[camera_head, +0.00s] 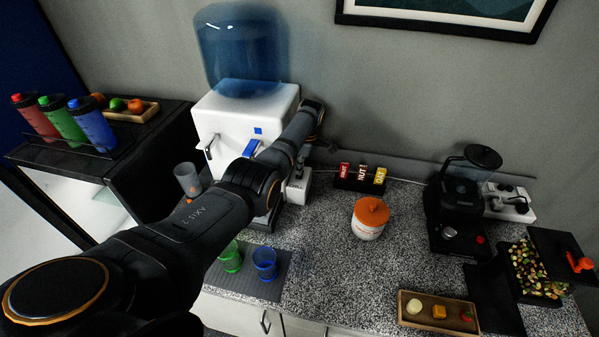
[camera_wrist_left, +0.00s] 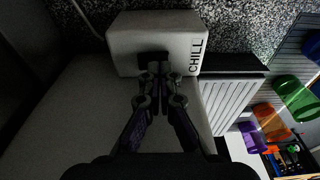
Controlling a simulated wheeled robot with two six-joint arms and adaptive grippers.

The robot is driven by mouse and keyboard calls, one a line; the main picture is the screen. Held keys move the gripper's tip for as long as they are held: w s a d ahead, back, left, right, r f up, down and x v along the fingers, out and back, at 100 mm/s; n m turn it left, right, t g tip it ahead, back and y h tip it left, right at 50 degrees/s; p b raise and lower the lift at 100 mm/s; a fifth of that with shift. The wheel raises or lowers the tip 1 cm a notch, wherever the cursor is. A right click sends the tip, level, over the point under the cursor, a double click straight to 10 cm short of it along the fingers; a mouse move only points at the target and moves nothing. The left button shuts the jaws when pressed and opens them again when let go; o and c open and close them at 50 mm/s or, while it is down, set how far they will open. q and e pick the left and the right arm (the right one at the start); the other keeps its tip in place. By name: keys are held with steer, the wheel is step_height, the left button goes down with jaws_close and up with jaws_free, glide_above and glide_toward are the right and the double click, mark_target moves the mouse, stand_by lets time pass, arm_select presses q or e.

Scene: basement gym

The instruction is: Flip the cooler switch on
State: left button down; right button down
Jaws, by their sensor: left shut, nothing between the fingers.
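The white cooler (camera_head: 226,112) stands against the wall with a blue water bottle (camera_head: 240,50) on top. A small white box (camera_head: 300,190) sits at its right side, partly hidden by my left arm. In the left wrist view this box (camera_wrist_left: 124,42) carries the word CHILL and a dark switch (camera_wrist_left: 150,58) on its face. My left gripper (camera_wrist_left: 158,78) is shut and empty, its fingertips in front of the switch. I cannot tell whether they touch it, or which way the switch is set. In the head view the gripper (camera_head: 301,164) is small and partly hidden. My right gripper is not in view.
A jar with an orange lid (camera_head: 370,216) and a small rack (camera_head: 360,178) stand right of the cooler. Green (camera_head: 230,258) and blue (camera_head: 265,262) cups stand on a mat in front. A grinder (camera_head: 468,180) is farther right. Bottles (camera_head: 90,124) stand on the left shelf.

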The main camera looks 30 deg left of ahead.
arm_select(q)
steer(key=shift+r+p, duration=2.6)
steer(key=shift+r, duration=0.4)
steer(key=shift+f, duration=0.15)
